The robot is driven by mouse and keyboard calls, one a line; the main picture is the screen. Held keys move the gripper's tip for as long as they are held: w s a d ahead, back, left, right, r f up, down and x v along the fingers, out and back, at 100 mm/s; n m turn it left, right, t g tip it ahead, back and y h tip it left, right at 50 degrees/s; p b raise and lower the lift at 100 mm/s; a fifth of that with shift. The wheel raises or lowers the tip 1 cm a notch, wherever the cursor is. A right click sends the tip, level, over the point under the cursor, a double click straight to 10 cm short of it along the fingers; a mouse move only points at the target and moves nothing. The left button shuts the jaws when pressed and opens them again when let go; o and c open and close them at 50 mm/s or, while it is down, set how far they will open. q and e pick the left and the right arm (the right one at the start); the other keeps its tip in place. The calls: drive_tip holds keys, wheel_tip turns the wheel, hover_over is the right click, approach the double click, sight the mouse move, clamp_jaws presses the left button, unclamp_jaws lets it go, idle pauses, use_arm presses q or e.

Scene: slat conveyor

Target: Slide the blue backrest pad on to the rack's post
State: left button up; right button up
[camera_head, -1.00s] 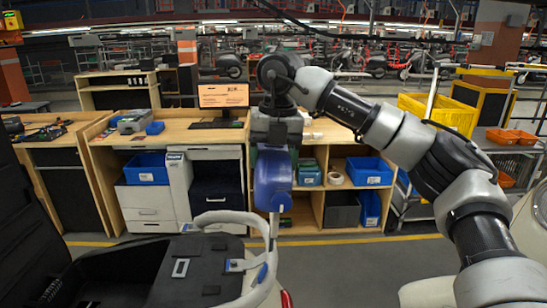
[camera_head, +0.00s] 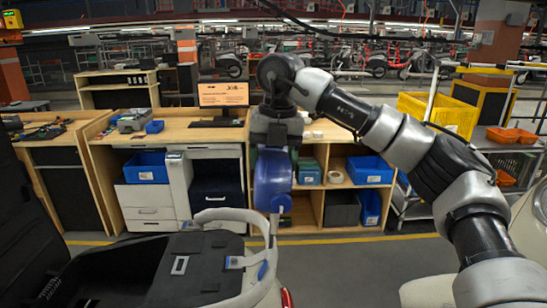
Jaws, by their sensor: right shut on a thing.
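The blue backrest pad (camera_head: 272,181) hangs upright in the middle of the head view. My right gripper (camera_head: 274,146) is shut on its upper end from above; the fingertips are hard to make out. The rack (camera_head: 229,214) is a pale curved tube frame below the pad. The pad's lower edge and the post's top meet in the picture; I cannot tell whether the post is inside the pad. My left gripper is not in view.
A dark open box-like compartment (camera_head: 112,268) and a black seat-like panel (camera_head: 190,262) lie at lower left, beside the rack. Behind is a wooden workbench (camera_head: 190,134) with blue bins and a monitor (camera_head: 223,95). A yellow crate (camera_head: 440,113) stands at right. Grey floor is clear between.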

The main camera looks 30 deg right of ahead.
drive_tip(key=shift+a+f+b, duration=0.1)
drive_tip(key=shift+f+b, duration=0.5)
drive_tip(key=shift+f, duration=0.3)
drive_tip(key=shift+f, duration=0.2)
drive_tip(key=shift+w+a+f+b, duration=0.1)
drive_tip(key=shift+f+b, duration=0.9)
drive_tip(key=shift+f, duration=0.3)
drive_tip(key=shift+f, duration=0.15)
drive_tip(key=shift+a+f+b, duration=0.1)
drive_tip(key=shift+f+b, duration=0.9)
drive_tip(key=shift+f, duration=0.25)
drive_tip(key=o, duration=1.2)
drive_tip(key=shift+c, duration=0.2)
